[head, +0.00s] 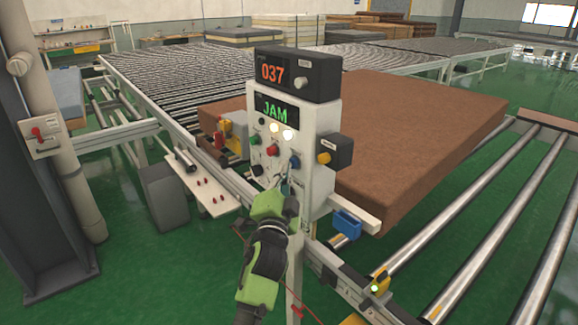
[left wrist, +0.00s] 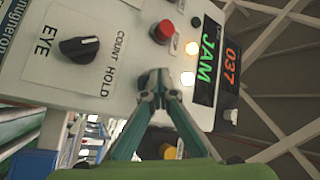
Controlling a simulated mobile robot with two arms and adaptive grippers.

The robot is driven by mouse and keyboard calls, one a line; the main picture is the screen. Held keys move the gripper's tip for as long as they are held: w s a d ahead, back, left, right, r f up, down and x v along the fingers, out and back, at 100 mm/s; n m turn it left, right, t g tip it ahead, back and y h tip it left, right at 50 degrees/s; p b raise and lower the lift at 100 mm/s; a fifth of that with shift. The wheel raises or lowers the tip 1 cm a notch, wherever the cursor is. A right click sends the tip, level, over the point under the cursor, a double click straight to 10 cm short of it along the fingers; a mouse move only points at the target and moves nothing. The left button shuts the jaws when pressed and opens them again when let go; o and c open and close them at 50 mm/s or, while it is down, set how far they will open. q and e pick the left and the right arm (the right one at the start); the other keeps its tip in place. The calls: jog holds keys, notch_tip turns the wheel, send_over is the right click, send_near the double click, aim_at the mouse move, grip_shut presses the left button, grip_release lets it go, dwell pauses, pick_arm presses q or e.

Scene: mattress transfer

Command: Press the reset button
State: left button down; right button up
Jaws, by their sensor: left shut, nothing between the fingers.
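The white control panel (head: 312,170) stands on a post in the middle of the head view. It bears a red button (head: 272,150), a green button (head: 255,140), a blue button (head: 294,160) and a black knob (head: 257,170). I cannot read which button is labelled reset. My left gripper (head: 287,184) is shut and empty, with its tips just below the blue button. In the left wrist view, the shut fingertips (left wrist: 160,78) are in front of the panel and hide the spot behind them; contact cannot be told. The red button (left wrist: 164,31) shows clear of them. My right gripper is out of view.
A display reads 037 (head: 272,73), and another reads JAM (head: 275,110). Two round lamps glow beside it. A yellow button sits on a side box (head: 337,152). A brown mattress (head: 420,130) lies on the conveyor behind the panel. Green floor is open at lower left.

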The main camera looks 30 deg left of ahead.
pick_arm(q)
jog(key=shift+w+d, duration=0.15)
jog(key=shift+w, duration=0.1)
jog(key=shift+s, duration=0.2)
dwell(0.4)
jog(key=shift+s+a+p, duration=0.25)
jog(key=shift+s, duration=0.25)
jog(key=shift+s+a+p, duration=0.2)
jog(key=shift+s, duration=0.3)
jog(key=s, duration=0.1)
jog(key=s+a+p, duration=0.1)
jog(key=s, duration=0.1)
jog(key=s+a, duration=0.1)
jog(key=shift+s+p, duration=0.3)
jog(key=shift+p, duration=0.05)
dwell(0.3)
